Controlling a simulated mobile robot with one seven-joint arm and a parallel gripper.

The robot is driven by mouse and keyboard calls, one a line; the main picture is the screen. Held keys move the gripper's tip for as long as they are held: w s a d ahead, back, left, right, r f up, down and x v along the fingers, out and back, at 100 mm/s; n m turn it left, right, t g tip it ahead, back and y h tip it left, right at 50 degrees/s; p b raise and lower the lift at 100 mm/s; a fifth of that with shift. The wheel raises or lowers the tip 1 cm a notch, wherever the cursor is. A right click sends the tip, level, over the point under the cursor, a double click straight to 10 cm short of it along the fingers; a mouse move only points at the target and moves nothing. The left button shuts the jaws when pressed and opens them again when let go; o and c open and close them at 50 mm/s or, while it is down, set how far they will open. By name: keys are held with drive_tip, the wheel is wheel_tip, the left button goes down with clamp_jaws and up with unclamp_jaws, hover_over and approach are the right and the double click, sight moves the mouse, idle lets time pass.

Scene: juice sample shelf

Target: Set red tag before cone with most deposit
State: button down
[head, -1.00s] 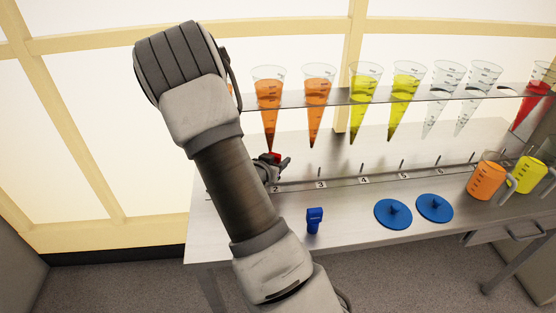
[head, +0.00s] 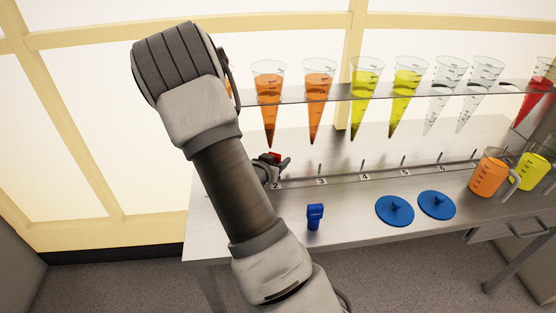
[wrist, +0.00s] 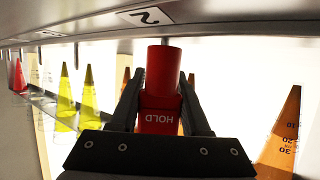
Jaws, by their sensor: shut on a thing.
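My gripper (head: 274,168) is shut on the red tag (head: 275,157), at the left end of the bench near label 2. In the wrist view, which looks upside down, my gripper (wrist: 161,105) holds the red tag (wrist: 160,122), marked HOLD, between its fingers. The tag's round end lines up with a small peg by label 2 (wrist: 146,17); I cannot tell whether they touch. Darker tips show in the orange cones. A red cone (head: 532,103) is at right.
A blue tag (head: 315,216) stands on the front of the bench (head: 350,225). Two blue lids (head: 394,210) (head: 436,205) lie right of it. An orange jug (head: 488,172) and a yellow jug (head: 530,172) stand at far right. Several pegs line the label strip (head: 343,180).

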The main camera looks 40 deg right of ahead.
drive_tip(key=shift+c, duration=1.5)
unclamp_jaws()
drive_tip(key=p+v, duration=0.7)
drive_tip(key=v, duration=1)
drive_tip(key=shift+a, duration=0.2)
drive_tip(key=shift+s, duration=0.1)
